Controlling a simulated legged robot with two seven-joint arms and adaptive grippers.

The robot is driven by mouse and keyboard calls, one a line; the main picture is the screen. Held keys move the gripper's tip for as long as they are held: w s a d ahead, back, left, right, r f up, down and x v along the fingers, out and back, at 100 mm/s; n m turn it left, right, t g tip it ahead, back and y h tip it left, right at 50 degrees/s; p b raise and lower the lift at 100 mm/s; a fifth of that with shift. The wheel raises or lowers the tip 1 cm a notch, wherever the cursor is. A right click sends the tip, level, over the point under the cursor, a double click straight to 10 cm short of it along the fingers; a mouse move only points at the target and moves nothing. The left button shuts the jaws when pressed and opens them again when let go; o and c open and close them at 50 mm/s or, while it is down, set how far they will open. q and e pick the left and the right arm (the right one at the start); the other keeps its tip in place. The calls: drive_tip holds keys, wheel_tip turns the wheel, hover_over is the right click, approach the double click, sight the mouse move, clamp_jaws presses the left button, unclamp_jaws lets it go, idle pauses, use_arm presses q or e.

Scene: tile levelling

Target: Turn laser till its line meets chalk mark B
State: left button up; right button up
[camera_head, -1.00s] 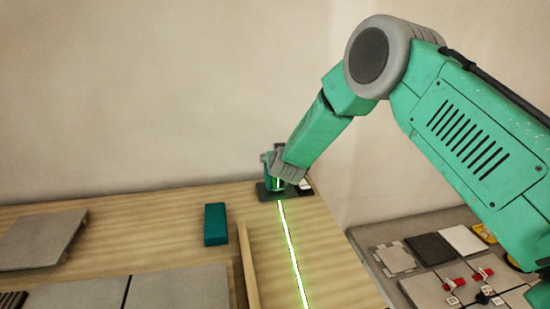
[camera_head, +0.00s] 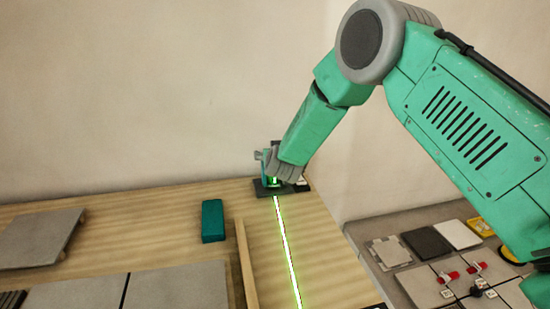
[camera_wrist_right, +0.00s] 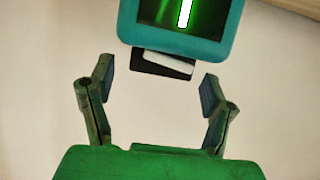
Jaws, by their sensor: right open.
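The laser (camera_head: 272,181) is a small teal box with a glowing green window, on a dark base plate (camera_head: 262,191) at the bench's back right corner. Its bright green line (camera_head: 287,245) runs forward along the bench and out of the bottom edge. My right gripper (camera_head: 274,166) is at the laser. In the wrist view its two fingers (camera_wrist_right: 155,88) are spread apart with nothing between them, and the teal laser housing (camera_wrist_right: 180,45) is just beyond the tips. I cannot make out chalk mark B. My left gripper is not in view.
A teal block (camera_head: 213,221) and a wooden strip (camera_head: 246,265) lie left of the line. Grey tiles (camera_head: 175,290) and a tilted grey slab (camera_head: 38,238) are further left. A lower grey table (camera_head: 375,232) at the right holds tile samples and red-handled pieces. A wall stands behind.

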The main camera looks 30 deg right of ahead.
drive_tip(key=v, duration=0.9)
drive_tip(key=shift+s+a, duration=0.2)
drive_tip(key=shift+s, duration=0.1)
